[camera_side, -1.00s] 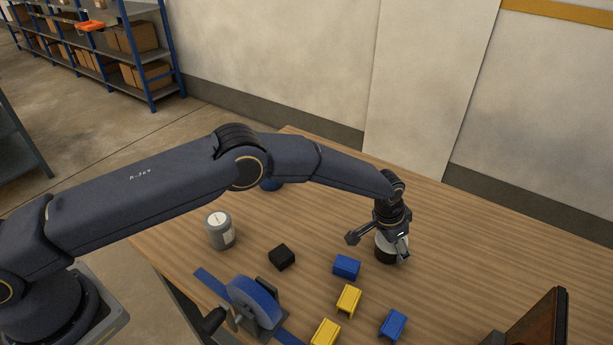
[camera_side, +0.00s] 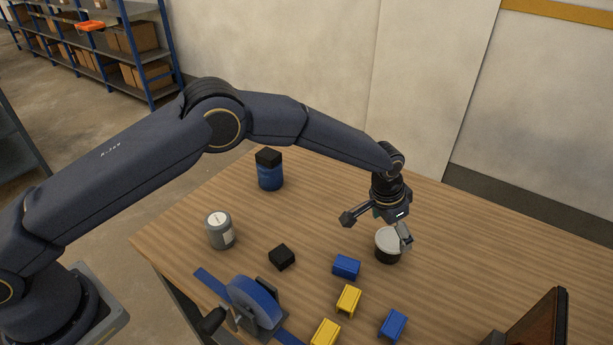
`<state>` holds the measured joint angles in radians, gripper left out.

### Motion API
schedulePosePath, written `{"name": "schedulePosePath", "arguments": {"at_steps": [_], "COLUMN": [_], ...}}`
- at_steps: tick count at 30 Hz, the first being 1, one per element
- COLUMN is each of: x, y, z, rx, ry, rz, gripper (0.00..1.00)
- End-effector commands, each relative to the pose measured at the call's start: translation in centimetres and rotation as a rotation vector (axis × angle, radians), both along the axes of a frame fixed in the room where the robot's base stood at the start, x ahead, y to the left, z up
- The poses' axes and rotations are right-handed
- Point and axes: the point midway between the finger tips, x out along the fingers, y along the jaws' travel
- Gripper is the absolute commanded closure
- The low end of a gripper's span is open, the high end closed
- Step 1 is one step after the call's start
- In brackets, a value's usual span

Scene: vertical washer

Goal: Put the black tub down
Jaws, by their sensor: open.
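The black tub (camera_side: 387,246) has a pale grey lid and stands upright on the wooden table, right of the middle. My gripper (camera_side: 377,228) is just above it, with the fingers spread wide. One finger reaches out to the left of the tub. The other hangs over the tub's right side and hides part of the lid; I cannot tell whether it touches.
Blue bins (camera_side: 346,267) and yellow bins (camera_side: 348,300) lie in front of the tub. A black block (camera_side: 281,257), a grey can (camera_side: 220,231) and a blue jar (camera_side: 269,171) are to the left. A blue wheel device (camera_side: 254,303) stands at the front. The table behind the tub is clear.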

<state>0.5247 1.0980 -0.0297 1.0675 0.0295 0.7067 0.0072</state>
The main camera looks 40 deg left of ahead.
Motion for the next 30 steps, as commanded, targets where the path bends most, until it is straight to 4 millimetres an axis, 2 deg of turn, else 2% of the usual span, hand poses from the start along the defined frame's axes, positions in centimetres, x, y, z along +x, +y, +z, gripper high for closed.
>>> {"name": "schedulePosePath", "arguments": {"at_steps": [1, 3, 11, 14, 17, 18, 20, 21, 23, 24, 26, 27, 30], "x": [-0.2, -0.5, -1.1, -1.2, -2.1, -2.9, -4.6, -6.0, -8.4, -10.2, -13.2, -15.3, -20.8], "y": [0.1, 0.3, 1.1, 3.1, 7.0, 9.0, 12.1, 14.2, 17.2, 19.1, 21.8, 23.5, 27.0], "z": [1.2, 2.5, 5.8, 8.9, 14.2, 16.5, 19.9, 21.9, 24.5, 26.0, 27.7, 28.6, 29.7], "rx": [-0.002, -0.002, -0.002, -0.007, -0.014, -0.018, -0.022, -0.025, -0.029, -0.033, -0.037, -0.039, -0.047], "ry": [-0.003, -0.003, -0.004, -0.017, -0.040, -0.050, -0.066, -0.077, -0.095, -0.106, -0.121, -0.133, -0.160], "rz": [0.000, 0.000, 0.006, 0.033, 0.086, 0.112, 0.155, 0.184, 0.226, 0.256, 0.299, 0.329, 0.402], "gripper": [0.00, 0.00, 0.00, 0.00, 0.00, 0.00, 0.00, 0.00, 0.00, 0.00, 0.00, 0.00, 0.00]}}
